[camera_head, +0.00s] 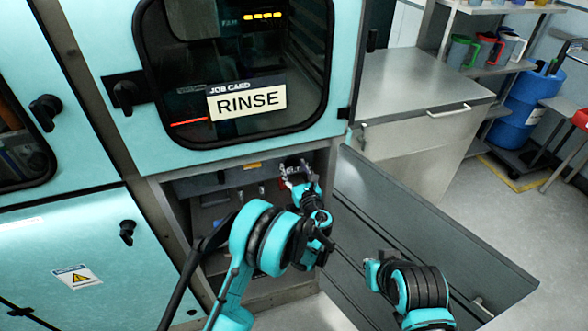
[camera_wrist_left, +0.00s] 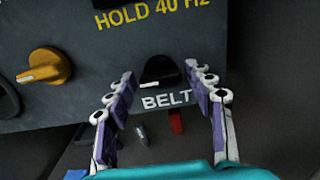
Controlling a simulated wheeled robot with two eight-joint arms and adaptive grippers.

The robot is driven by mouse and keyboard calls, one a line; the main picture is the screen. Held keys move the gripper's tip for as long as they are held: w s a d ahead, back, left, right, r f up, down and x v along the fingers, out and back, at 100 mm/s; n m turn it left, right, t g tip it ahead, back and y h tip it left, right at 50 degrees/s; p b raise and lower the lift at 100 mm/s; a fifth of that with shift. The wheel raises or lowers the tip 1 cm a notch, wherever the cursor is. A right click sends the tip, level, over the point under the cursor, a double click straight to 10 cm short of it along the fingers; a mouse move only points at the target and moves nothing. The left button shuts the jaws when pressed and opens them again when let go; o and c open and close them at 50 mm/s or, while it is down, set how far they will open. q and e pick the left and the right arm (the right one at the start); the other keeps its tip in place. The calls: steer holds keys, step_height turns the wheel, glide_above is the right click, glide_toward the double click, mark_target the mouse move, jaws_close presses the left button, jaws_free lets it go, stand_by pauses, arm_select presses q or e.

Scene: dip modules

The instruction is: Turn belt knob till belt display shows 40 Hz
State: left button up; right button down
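The belt knob (camera_wrist_left: 160,71) is black and sits on the grey panel just above the white BELT label (camera_wrist_left: 166,100) in the left wrist view. A small white mark shows at its lower edge. My left gripper (camera_wrist_left: 166,86) is open, its two fingers on either side of the knob with gaps visible. In the head view my left gripper (camera_head: 294,172) reaches into the open compartment under the machine window. Yellow lettering, HOLD 40 Hz (camera_wrist_left: 152,14), is above the knob. No belt display reading is legible. My right arm shows at the lower right; its gripper is not visible.
An orange knob (camera_wrist_left: 46,66) sits left of the belt knob. A red piece (camera_wrist_left: 176,121) is below the label. In the head view, a lowered grey door (camera_head: 430,235) lies right of the compartment. A RINSE job card (camera_head: 247,100) is on the window.

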arm_select(q)
steer(key=c, duration=0.7)
steer(key=shift+n, duration=0.3)
steer(key=shift+n+b, duration=0.45)
steer(key=shift+n, duration=0.35)
steer(key=n, duration=0.2)
steer(key=shift+n+b, duration=0.3)
steer(key=n, duration=0.3)
steer(key=shift+n, duration=2.1)
